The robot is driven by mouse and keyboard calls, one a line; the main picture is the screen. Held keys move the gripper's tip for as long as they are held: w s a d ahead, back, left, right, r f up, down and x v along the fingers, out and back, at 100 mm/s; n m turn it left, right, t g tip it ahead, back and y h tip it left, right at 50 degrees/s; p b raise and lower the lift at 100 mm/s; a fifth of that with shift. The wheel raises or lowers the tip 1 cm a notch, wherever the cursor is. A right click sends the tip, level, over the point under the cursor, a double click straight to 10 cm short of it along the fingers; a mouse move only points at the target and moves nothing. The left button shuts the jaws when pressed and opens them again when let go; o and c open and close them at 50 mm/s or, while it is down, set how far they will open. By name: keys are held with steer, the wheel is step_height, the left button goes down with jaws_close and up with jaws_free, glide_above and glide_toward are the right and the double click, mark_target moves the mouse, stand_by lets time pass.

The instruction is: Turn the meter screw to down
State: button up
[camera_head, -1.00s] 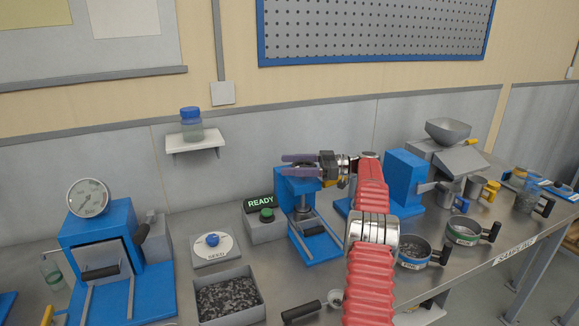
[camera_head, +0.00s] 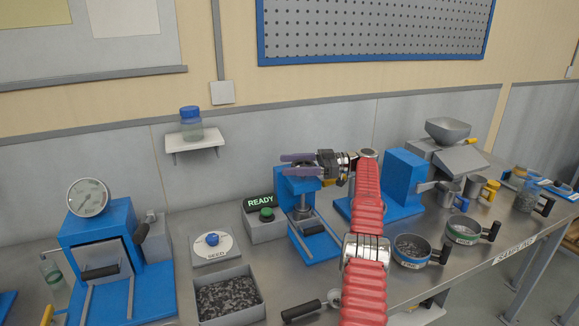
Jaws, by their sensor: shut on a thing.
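The meter screw (camera_head: 302,206) stands upright in a small blue frame (camera_head: 320,246) on the bench, left of my red arm. Its shaft and a round grey foot show below the frame's top. My gripper (camera_head: 302,164), with purple fingers pointing left, is at the top of this frame. It is shut on the head of the screw, which is mostly hidden between the fingers. I cannot tell from this view how the screw head is turned.
A tray of dark grains (camera_head: 262,301) and a dial marked SEED (camera_head: 226,256) lie further left. A larger blue machine (camera_head: 404,180) stands to the right, with pans in front.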

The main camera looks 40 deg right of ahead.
steer(key=o, duration=1.1)
